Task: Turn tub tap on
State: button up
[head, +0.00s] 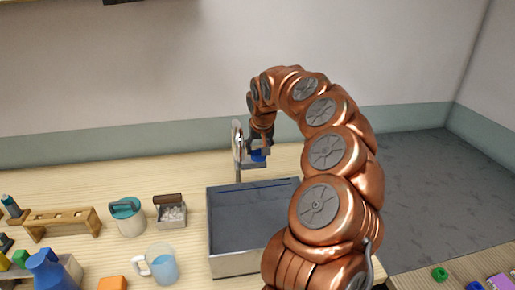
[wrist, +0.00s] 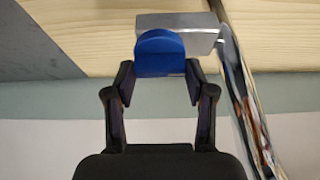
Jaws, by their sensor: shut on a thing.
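The tub (head: 228,268) is a grey metal basin with a dark inside, in the middle of the head view. Behind its back edge stands the tap (head: 238,150), a tall shiny metal piece. A blue tap handle (head: 259,156) sits on its right side. In the wrist view the blue handle (wrist: 160,52) lies between my fingertips, in front of a grey metal block (wrist: 180,20). My gripper (wrist: 160,72) is shut on the blue handle. My arm hides the tub's right side. I cannot see water running from the tap.
Left of the tub stand a jug (head: 162,265) of bluish water, a teal-lidded pot (head: 127,217), a small box of pale pieces (head: 171,212) and a wooden rack (head: 60,219). An orange block (head: 112,283) lies at the front. The wall is close behind the tap.

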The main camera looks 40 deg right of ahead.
jog(key=shift+a, duration=0.15)
jog(key=shift+c, duration=0.4)
jog(key=shift+n, duration=0.4)
jog(key=shift+n+y+p, duration=0.3)
jog(key=shift+n+y, duration=0.1)
jog(key=shift+n, duration=0.2)
jog(key=n+y, duration=0.1)
jog(key=n, duration=0.1)
jog(key=shift+n+p, duration=0.3)
jog(key=n, duration=0.1)
jog(key=n+y, duration=0.1)
jog(key=n, duration=0.2)
jog(key=shift+d+n+y, duration=0.3)
jog(key=shift+y, duration=0.1)
jog(key=n, duration=0.3)
jog(key=n+g+y, duration=0.1)
jog(key=n, duration=0.1)
jog(key=shift+w+d+f+n+y+b, duration=0.1)
jog(key=shift+d+n+y+b, duration=0.05)
jog(key=shift+n+y+b, duration=0.2)
jog(key=shift+n+g+y, duration=0.25)
jog(key=shift+n+g, duration=0.35)
jog(key=shift+n, duration=0.85)
jog(key=shift+r, duration=0.2)
